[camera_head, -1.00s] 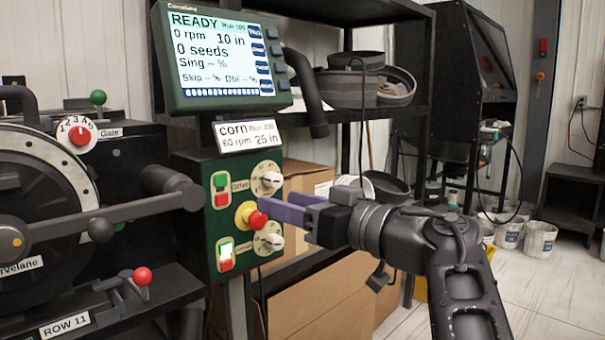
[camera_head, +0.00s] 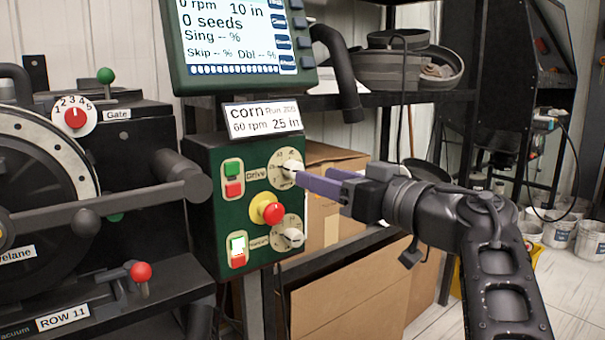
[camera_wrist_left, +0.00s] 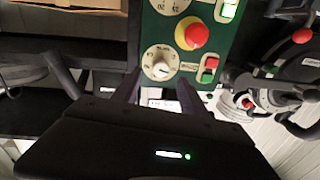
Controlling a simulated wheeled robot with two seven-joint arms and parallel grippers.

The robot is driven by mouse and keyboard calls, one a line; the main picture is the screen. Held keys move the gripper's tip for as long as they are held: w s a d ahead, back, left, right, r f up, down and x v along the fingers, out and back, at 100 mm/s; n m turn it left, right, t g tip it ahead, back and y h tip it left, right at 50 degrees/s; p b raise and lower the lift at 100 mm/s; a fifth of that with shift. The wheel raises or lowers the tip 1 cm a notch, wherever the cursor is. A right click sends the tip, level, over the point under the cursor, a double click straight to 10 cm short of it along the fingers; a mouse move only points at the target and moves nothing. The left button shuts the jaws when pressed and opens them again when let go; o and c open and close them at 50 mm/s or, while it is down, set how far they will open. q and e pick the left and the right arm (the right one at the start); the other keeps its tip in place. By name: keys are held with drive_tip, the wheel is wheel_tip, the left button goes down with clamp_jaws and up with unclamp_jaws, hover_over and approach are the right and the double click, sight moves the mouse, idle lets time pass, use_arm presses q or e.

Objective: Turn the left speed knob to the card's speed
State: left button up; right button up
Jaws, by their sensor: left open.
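The green control panel (camera_head: 215,215) carries a white upper knob (camera_head: 290,169) with a numbered dial, labelled Drive, and a lower knob (camera_head: 292,236). My left gripper (camera_head: 314,181) is open, its purple fingers pointing left at the Drive knob's right side. In the left wrist view the Drive knob (camera_wrist_left: 161,66) lies ahead, near the line between the spread fingers (camera_wrist_left: 158,88); I cannot tell whether they touch it. The card (camera_head: 262,116) above the panel reads corn, 60 rpm, 25 in. My right gripper is not in view.
A red stop button (camera_head: 273,212) on yellow sits between the knobs. Green and red buttons (camera_head: 233,178) are left of the Drive knob. A screen (camera_head: 235,38) hangs above with a black curved arm (camera_head: 338,70) beside it. A shelf and cardboard boxes (camera_head: 350,300) stand behind.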

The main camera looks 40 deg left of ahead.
sight(292, 169)
use_arm(q)
drive_tip(key=x, duration=0.5)
drive_tip(key=shift+a+b, duration=0.25)
drive_tip(key=shift+b, duration=0.05)
drive_tip(key=shift+c, duration=0.5)
clamp_jaws()
